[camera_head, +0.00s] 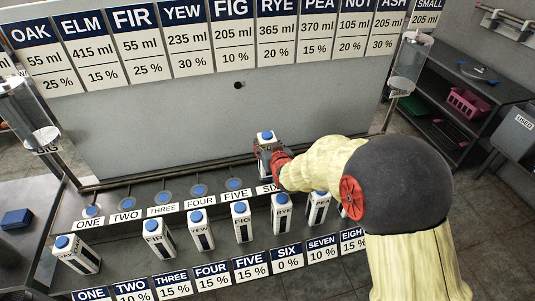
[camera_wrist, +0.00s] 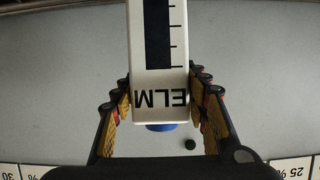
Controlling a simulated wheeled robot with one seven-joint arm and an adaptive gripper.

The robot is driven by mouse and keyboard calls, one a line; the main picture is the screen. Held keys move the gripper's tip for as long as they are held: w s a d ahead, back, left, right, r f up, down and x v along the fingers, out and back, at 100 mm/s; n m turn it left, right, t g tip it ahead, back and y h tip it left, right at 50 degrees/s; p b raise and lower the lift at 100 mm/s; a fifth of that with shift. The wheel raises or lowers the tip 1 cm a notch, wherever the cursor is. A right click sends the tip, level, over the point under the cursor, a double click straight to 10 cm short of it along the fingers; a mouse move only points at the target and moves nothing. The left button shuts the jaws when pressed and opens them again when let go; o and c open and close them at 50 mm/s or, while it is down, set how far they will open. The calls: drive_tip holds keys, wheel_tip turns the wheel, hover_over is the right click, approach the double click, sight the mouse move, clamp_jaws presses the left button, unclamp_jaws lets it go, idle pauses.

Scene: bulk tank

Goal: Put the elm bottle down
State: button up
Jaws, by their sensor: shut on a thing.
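The elm bottle is a white square bottle with a blue cap (camera_head: 266,136), held upright in the head view. My gripper (camera_head: 272,156) is shut on it from the right, near the back row of numbered spots. In the wrist view the bottle's ELM label (camera_wrist: 160,98) and dark scale face the camera, appearing upside down, between the two yellow-padded fingers of my gripper (camera_wrist: 161,108). The back-row SIX label (camera_head: 268,188) lies just below the bottle. My gripper and arm hide the bottle's lower part and the spots to the right. I cannot tell whether its base touches anything.
Several similar bottles, including FIG (camera_head: 241,222) and RYE (camera_head: 282,215), stand in front of the held one. The front SIX label (camera_head: 287,257) reads 0 %. A grey panel (camera_head: 180,125) stands behind. Clear cylinders (camera_head: 408,65) flank the bench. Visible back spots ONE to FIVE are empty.

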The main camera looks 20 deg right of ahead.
drive_tip(key=shift+w+d+f, duration=0.1)
drive_tip(key=shift+w+f, duration=0.1)
drive_tip(key=shift+f, duration=0.1)
wheel_tip(320, 180, down, 3)
drive_tip(key=shift+w+f+b, duration=0.15)
drive_tip(key=shift+b, duration=0.75)
drive_tip(key=o, duration=0.9)
drive_tip(key=shift+f, duration=0.2)
drive_tip(key=o, duration=0.5)
drive_tip(key=shift+c, duration=0.2)
drive_tip(key=shift+r, duration=0.15)
